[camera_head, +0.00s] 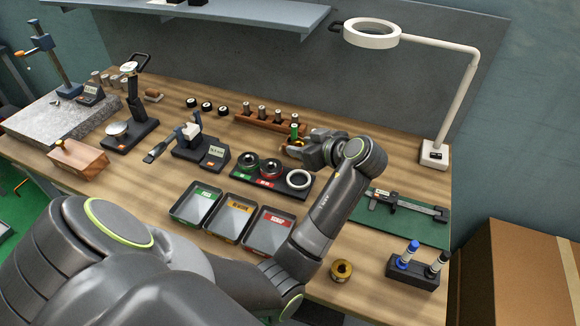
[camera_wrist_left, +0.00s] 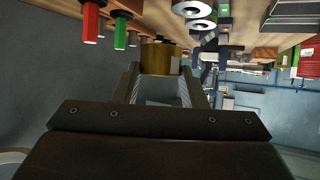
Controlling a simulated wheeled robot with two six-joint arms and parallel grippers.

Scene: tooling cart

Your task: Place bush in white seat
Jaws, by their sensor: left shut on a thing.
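A brass-coloured bush (camera_wrist_left: 160,58) sits between the fingertips of my left gripper (camera_wrist_left: 160,78) in the left wrist view. The gripper is shut on it. In the head view my left gripper (camera_head: 301,149) is behind the black seat block and in front of the wooden pin rack, and the bush is mostly hidden by the gripper. The seat block carries green, red and white ring seats in a row. The white seat (camera_head: 298,179) is at its right end and looks empty. My right gripper is not in view.
Three trays, green (camera_head: 196,203), yellow (camera_head: 229,217) and red-labelled (camera_head: 269,232), stand in front of the seats. A pin rack (camera_head: 270,121) is behind. Another brass ring (camera_head: 341,269) lies at the front right. A caliper (camera_head: 407,205) lies on a green mat to the right.

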